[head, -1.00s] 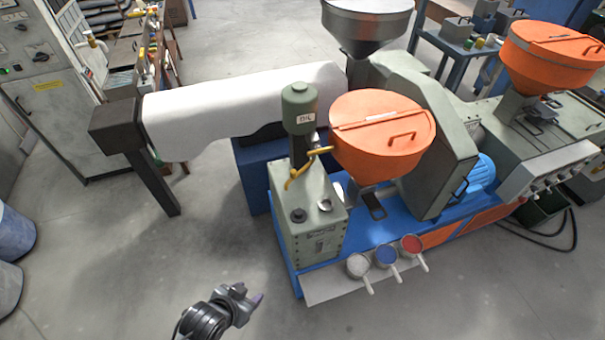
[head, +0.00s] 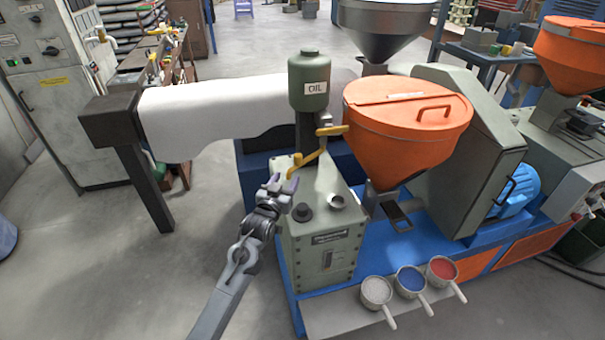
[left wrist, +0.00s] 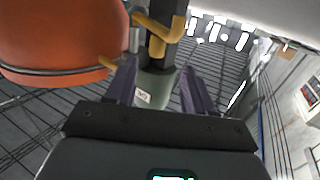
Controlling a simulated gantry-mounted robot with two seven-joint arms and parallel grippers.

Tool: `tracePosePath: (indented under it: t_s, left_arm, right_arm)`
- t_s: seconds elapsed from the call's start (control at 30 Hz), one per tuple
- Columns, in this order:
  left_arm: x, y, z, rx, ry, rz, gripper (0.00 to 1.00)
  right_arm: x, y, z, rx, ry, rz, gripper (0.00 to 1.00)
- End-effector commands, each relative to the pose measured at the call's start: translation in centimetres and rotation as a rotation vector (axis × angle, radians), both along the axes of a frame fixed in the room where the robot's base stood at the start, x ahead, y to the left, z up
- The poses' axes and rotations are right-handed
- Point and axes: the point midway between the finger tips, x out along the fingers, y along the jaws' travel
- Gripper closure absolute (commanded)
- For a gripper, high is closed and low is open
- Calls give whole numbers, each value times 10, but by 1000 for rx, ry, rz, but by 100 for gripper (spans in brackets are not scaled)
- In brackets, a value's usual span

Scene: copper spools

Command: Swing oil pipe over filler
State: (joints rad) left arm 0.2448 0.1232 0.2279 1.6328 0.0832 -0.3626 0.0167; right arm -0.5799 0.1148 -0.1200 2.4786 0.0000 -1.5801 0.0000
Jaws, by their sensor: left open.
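The yellow oil pipe (head: 309,165) hangs bent below the green OIL tank (head: 309,84), with a yellow lever (head: 332,130) above it. The pipe's lower end points down to the left. On top of the green gearbox (head: 322,255) are a round light opening (head: 336,202), which looks like the filler, and a dark cap (head: 302,212). My left gripper (head: 277,186) is open and empty, just left of the pipe's lower end. In the left wrist view, yellow pipework (left wrist: 155,42) shows beyond the open fingers (left wrist: 158,68). My right gripper is not in view.
An orange hopper (head: 405,130) stands close right of the pipe. A white-covered beam (head: 210,118) runs behind to the left. Three scoops with grey, blue and red contents, the blue one (head: 410,281) in the middle, sit at the front ledge. The floor (head: 120,285) at left is clear.

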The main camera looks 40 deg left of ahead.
Motion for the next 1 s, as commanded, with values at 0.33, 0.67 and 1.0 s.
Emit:
tracePosePath:
  t_s: [0.33,0.67,1.0]
  left_arm:
    - [27,6,10,0,-34,-1,47]
    - [76,23,9,0,-33,-1,47]
    - [105,33,9,1,-33,-1,47]
  right_arm:
    - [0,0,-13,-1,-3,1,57]
    - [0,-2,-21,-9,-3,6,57]
    - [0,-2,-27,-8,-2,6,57]
